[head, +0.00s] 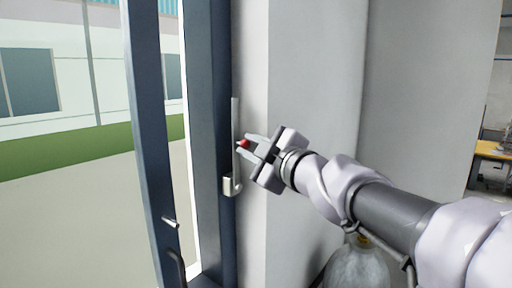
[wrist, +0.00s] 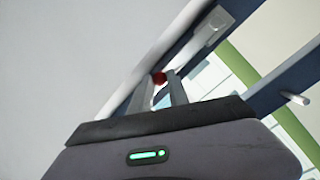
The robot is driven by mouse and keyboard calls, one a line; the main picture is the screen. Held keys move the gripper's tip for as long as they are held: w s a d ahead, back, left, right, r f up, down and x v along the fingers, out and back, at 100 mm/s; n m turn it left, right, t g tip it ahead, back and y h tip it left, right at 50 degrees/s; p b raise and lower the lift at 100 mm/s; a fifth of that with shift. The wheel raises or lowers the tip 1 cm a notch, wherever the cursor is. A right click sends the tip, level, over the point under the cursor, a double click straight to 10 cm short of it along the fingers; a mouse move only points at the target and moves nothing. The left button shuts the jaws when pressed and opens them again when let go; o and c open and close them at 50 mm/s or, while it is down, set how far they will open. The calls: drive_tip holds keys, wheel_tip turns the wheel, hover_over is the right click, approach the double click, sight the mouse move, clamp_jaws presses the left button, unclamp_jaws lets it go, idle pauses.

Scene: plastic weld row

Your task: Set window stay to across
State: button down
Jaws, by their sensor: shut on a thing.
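The window stay (head: 235,115) is a thin pale grey bar on the blue window frame's inner side. It stands nearly upright, with its lower end in a pale bracket (head: 230,186). A small red knob (head: 243,143) sits partway up the bar. My gripper (head: 247,146) reaches in from the right and is shut on the red knob. In the wrist view the knob (wrist: 159,78) sits between the fingertips (wrist: 160,88), and the bar runs from there toward the bracket (wrist: 214,24). The fingers hide part of the knob.
The blue window sash (head: 150,140) stands open at the left, with a small pale peg (head: 170,222) on it. A grey wall (head: 310,80) is close behind my gripper. A bulging translucent bag-like thing (head: 358,268) lies below my arm. A yellow-topped bench (head: 490,150) is at far right.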

drive_tip(key=shift+f, duration=0.1)
drive_tip(key=s+a+f+n+b, duration=0.1)
drive_tip(key=b, duration=0.3)
drive_tip(key=shift+s+n+t+b, duration=0.15)
drive_tip(key=shift+n+t+b, duration=0.15)
drive_tip(key=shift+n+b, duration=0.1)
drive_tip(key=s+a+f+n+g+y+b, duration=0.1)
drive_tip(key=f+n+b, duration=0.4)
drive_tip(key=n+b, duration=0.5)
drive_tip(key=s+a+f+n+g+y+b, duration=0.1)
drive_tip(key=s+a+f+n+y+b, duration=0.3)
drive_tip(key=n+b, duration=0.6)
drive_tip(key=shift+s+a+f+y+b, duration=0.15)
drive_tip(key=shift+s+f+y+b, duration=0.9)
drive_tip(key=shift+b, duration=3.6)
drive_tip(key=shift+w+r, duration=0.15)
drive_tip(key=shift+r, duration=0.05)
drive_tip(key=c, duration=1.5)
unclamp_jaws()
drive_tip(key=shift+c, duration=0.2)
